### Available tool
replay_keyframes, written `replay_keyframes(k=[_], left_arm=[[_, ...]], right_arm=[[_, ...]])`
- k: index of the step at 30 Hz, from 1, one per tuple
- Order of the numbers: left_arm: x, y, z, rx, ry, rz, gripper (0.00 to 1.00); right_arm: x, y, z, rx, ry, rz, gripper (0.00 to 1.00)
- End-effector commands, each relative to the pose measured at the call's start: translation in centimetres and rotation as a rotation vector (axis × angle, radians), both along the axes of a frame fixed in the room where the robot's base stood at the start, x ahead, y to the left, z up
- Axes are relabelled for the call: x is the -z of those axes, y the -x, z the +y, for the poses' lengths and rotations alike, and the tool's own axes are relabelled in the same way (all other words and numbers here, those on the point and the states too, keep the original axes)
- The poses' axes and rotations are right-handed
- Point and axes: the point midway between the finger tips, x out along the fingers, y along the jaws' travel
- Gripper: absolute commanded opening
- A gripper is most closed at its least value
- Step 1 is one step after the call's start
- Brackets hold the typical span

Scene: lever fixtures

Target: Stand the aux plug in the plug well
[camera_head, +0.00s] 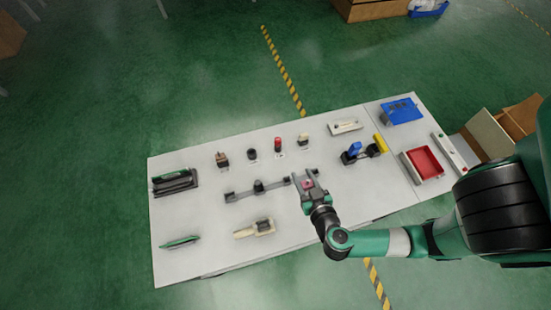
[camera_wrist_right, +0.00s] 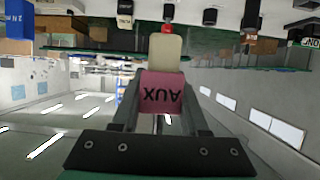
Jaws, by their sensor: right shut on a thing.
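The aux plug (camera_wrist_right: 161,97) is a pink block marked AUX with a cream end. In the right wrist view it sits between the fingers of my right gripper (camera_wrist_right: 161,84), which is shut on it; the lettering appears upside down. In the head view my right gripper (camera_head: 306,181) is over the table near the right end of a dark rail fixture (camera_head: 243,193), with a little of the pink plug (camera_head: 307,184) showing between its fingers. I cannot tell which fixture is the plug well. My left gripper is not in view.
The white table (camera_head: 200,215) has a back row with a brown piece (camera_head: 222,159), black knob (camera_head: 252,154), red-topped piece (camera_head: 278,145) and cream piece (camera_head: 303,139). Blue and yellow levers (camera_head: 355,150) and a red tray (camera_head: 424,162) stand right. A cream fixture (camera_head: 255,229) lies in front.

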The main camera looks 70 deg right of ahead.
Motion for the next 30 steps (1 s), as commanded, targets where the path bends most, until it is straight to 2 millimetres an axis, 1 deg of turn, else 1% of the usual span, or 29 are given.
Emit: replay_keyframes(k=[2,5,11,17,19,21,25,30], left_arm=[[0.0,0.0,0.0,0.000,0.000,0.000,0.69],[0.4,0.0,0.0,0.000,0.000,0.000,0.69],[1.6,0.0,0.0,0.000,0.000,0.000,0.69],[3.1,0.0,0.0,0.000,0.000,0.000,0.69],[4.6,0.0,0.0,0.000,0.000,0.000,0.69],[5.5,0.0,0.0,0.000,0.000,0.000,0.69],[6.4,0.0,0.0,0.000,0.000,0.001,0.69],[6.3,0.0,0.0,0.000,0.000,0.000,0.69]], right_arm=[[0.0,-0.1,-0.2,0.002,0.000,0.000,0.00],[0.6,-0.4,-1.1,0.008,-0.002,0.001,0.00],[2.2,-1.8,-4.3,0.014,-0.001,-0.001,0.00],[4.2,-3.7,-8.2,0.012,0.001,-0.002,0.00],[6.2,-4.4,-9.5,0.009,0.000,0.000,0.00],[7.6,-4.9,-10.5,0.005,0.000,0.000,0.00],[8.9,-5.6,-11.7,0.002,0.000,0.000,0.00],[9.0,-5.8,-11.9,-0.001,0.000,0.000,0.00]])
